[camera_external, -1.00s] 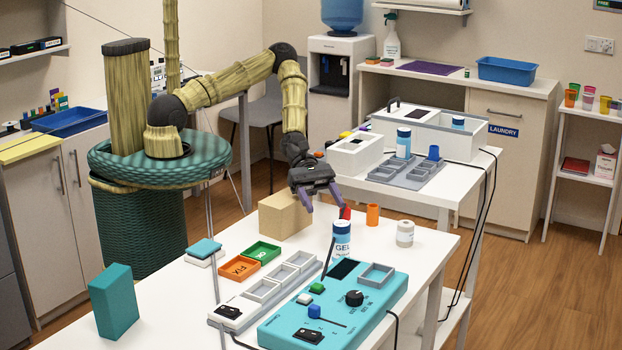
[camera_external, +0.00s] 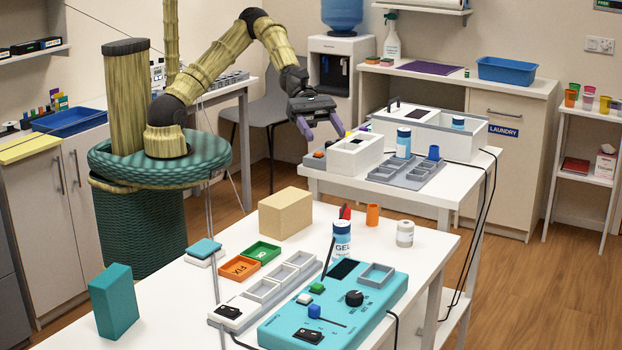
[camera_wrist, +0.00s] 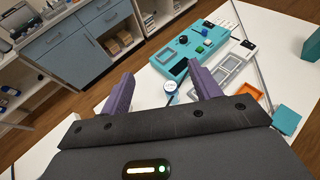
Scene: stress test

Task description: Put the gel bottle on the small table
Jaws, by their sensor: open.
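I cannot tell for sure which surface is the small table; a small white shelf stand (camera_external: 588,110) is at the far right.
The teal device (camera_external: 335,305) lies in front of the bottle, with a thin dark rod by its left side. A tan box (camera_external: 285,213), an orange cup (camera_external: 373,214) and a white jar (camera_external: 405,233) stand nearby. A second white table (camera_external: 440,185) behind holds white boxes.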

